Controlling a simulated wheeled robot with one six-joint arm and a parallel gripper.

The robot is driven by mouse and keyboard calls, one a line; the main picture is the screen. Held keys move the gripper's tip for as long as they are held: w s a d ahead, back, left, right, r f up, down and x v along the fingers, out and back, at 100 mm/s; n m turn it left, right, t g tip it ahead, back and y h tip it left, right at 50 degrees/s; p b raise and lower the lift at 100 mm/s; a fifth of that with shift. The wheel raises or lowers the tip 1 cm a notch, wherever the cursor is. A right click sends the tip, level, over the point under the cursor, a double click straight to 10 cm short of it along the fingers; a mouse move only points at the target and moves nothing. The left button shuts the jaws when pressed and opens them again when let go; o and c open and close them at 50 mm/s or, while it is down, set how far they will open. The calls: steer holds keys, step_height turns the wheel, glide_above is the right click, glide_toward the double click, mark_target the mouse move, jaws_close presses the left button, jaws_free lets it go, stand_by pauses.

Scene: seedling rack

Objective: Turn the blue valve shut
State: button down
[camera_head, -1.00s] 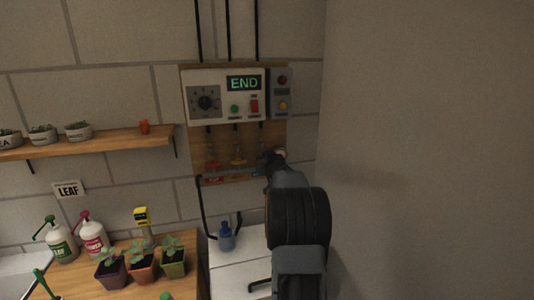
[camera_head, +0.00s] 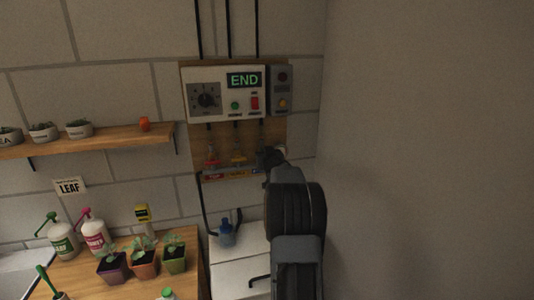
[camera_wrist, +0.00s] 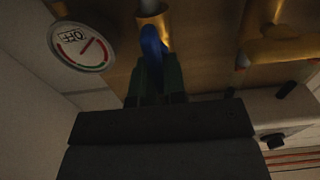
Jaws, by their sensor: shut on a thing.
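The blue valve's handle (camera_wrist: 152,42) shows in the wrist view as a blue bar below a round brass fitting (camera_wrist: 152,20). My gripper (camera_wrist: 154,72) is shut on this handle, with its two dark fingers on either side of it. In the head view my gripper (camera_head: 269,158) is at the right end of the valve row, and it hides the blue valve there.
A red valve (camera_head: 212,161) and a yellow valve (camera_head: 238,158) stand left of my gripper. Above is a control box (camera_head: 220,82) reading END. A wall (camera_head: 430,150) rises close on the right. Potted seedlings (camera_head: 145,266) stand on a wooden bench at lower left.

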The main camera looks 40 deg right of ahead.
stand_by(0.3)
steer(key=m+p, duration=0.2)
steer(key=shift+s+d+r+m, duration=0.1)
steer(key=shift+d+m, duration=0.1)
steer(key=shift+m, duration=0.2)
steer(key=shift+s+d+f+m+p, duration=0.2)
steer(key=shift+m+p, duration=0.7)
steer(key=shift+m, duration=1.55)
steer(key=shift+w+d+f+m+p, duration=0.2)
steer(key=shift+m+p, duration=0.65)
steer(key=shift+m, duration=1.65)
steer(key=shift+s+d+f+m+p, duration=0.2)
steer(key=shift+m+p, duration=0.7)
steer(key=shift+m, duration=1.55)
steer(key=shift+a+m, duration=0.1)
steer(key=shift+m, duration=0.2)
steer(key=c, duration=1.2)
jaws_free()
steer(key=shift+a+f, duration=0.15)
